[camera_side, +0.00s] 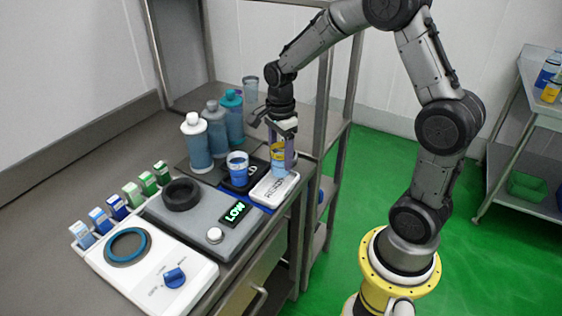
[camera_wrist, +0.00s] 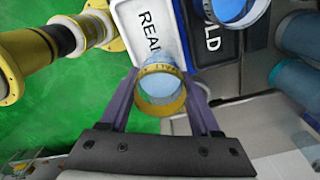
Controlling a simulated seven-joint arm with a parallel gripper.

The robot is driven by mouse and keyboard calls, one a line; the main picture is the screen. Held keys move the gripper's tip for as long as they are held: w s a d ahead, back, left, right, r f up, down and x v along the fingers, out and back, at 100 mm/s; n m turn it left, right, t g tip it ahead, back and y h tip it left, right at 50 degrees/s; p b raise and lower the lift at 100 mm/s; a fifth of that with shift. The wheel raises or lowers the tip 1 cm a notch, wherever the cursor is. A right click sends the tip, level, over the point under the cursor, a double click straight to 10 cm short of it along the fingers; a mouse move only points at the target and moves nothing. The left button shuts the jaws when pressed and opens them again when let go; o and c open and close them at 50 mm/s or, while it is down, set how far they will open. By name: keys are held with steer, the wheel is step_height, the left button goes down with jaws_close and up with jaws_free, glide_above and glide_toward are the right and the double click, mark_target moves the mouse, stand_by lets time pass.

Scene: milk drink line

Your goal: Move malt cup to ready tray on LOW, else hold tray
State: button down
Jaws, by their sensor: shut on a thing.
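My gripper (camera_side: 279,152) is shut on a cup with a yellow band (camera_side: 279,164), at the far end of the white ready tray (camera_side: 268,196). I cannot tell whether the cup's base touches the tray. In the wrist view the yellow-banded cup (camera_wrist: 160,92) sits between both fingers, with pale blue inside it. The ready tray (camera_wrist: 127,20) lies just beyond it. A blue-banded cup (camera_side: 238,168) stands on the dark hold tray (camera_side: 229,187), left of the ready tray. The display (camera_side: 235,212) reads LOW in green.
Several bottles (camera_side: 196,142) stand behind the trays, with a clear cup (camera_side: 250,88) farther back. A grey device with a black ring (camera_side: 181,194) and a white device with a blue knob (camera_side: 174,278) are in front. Small cartons (camera_side: 101,220) line the left. The counter edge is close to the ready tray.

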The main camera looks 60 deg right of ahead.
steer(key=shift+f, duration=1.15)
steer(key=shift+s+f, duration=0.1)
steer(key=shift+f, duration=0.05)
steer(key=shift+c, duration=0.6)
jaws_free()
step_height(320, 180, up, 12)
steer(key=s+a+r+n+t, duration=0.2)
steer(key=s+a+n, duration=0.3)
steer(key=s+n, duration=0.4)
steer(key=s+a+r+n+t, duration=0.2)
steer(key=s+a+n+t, duration=0.1)
steer(key=s+n, duration=0.6)
steer(key=shift+s+a+r+n+t, duration=0.25)
steer(key=shift+a+n, duration=0.6)
steer(key=shift+n, duration=1.35)
